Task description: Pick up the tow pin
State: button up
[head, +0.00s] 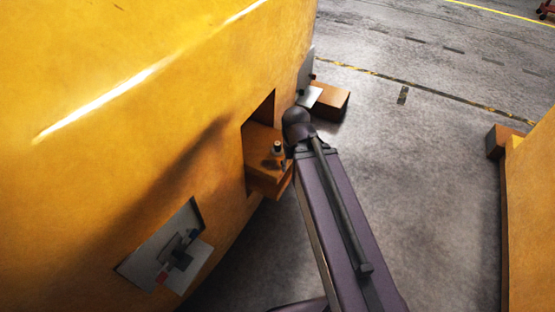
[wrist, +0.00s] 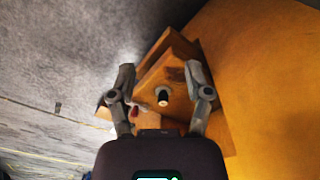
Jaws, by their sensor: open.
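The tow pin (head: 277,147) is a small upright pin with a pale top and dark body. It stands on an orange bracket (head: 265,183) set in a recess of the yellow casting. How far the fingertips are from the pin is hard to tell. In the head view my arm hides the gripper.
The large yellow casting (head: 110,110) fills the left side and curves close to my arm. A second casting (head: 530,210) stands at the right. A plate with a dark fitting (head: 165,250) sits low on the left casting. Grey floor (head: 430,170) between them is clear.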

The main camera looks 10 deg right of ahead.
jog(key=shift+o, duration=1.4)
jog(key=m+b, duration=0.4)
jog(key=m, duration=0.1)
send_over(278, 143)
notch_tip(278, 143, down, 4)
jog(key=shift+s+f, duration=0.1)
jog(key=shift+s, duration=0.2)
notch_tip(278, 143, down, 9)
jog(key=b, duration=0.8)
jog(key=shift+r+b, duration=0.2)
jog(key=shift+b, duration=0.2)
jog(key=shift+f, duration=0.1)
jog(key=shift+w+f+b, duration=0.15)
jog(key=shift+f+b, duration=1.1)
jog(key=shift+b, duration=0.05)
jog(key=shift+w+f+b, duration=0.1)
jog(key=shift+f+b, duration=1.15)
jog(key=shift+b, duration=0.05)
